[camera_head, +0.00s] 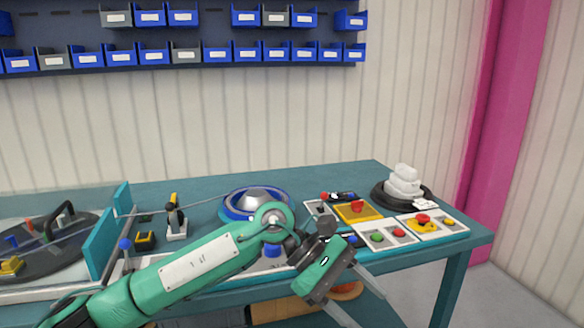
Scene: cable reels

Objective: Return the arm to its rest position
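My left arm (170,280), green with a white label plate, reaches in from the lower left across the front of the teal workbench (330,172). Its gripper (370,308) is at the bench's front edge, tilted down to the right. Its two grey fingers are spread apart with nothing seen between them, and the tip of the lower one is at the bottom edge of the picture. My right arm and gripper are not in view.
A blue-rimmed reel (257,198) lies behind the arm's wrist. Control boxes with red, green and yellow buttons (388,236) are right of it, near the gripper. A black reel with white blocks (403,183) stands at back right. A clear-walled machine (50,240) is at left.

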